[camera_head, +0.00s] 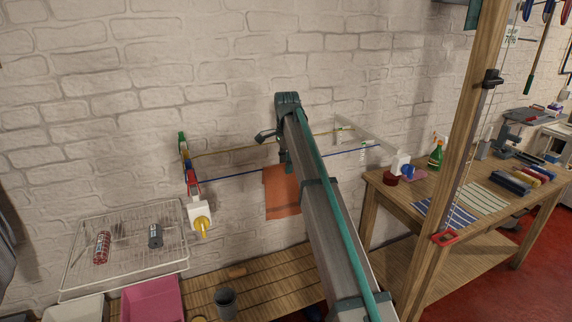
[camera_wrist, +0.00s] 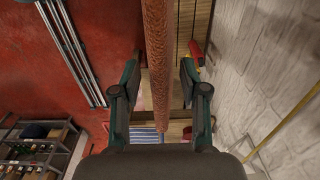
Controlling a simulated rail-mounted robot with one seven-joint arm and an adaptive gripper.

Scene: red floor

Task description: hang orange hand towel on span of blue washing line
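The orange hand towel (camera_head: 281,196) hangs down in front of the brick wall in the head view, its top edge level with the blue washing line (camera_head: 232,177). It appears to be draped over that line, but my arm hides part of the contact. In the wrist view the towel (camera_wrist: 157,65) is a narrow orange strip seen from above. My gripper (camera_head: 284,158) is just above the towel's top. In the wrist view my gripper (camera_wrist: 161,66) has its fingers apart, one on each side of the towel, with gaps showing.
A yellow line (camera_head: 235,149) runs behind the blue one, nearer the wall. A wire rack (camera_head: 130,235) and pink bin (camera_head: 152,300) stand at left. A workbench (camera_head: 395,197) with a spray bottle (camera_head: 437,153) and a wooden post (camera_head: 462,150) are at right.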

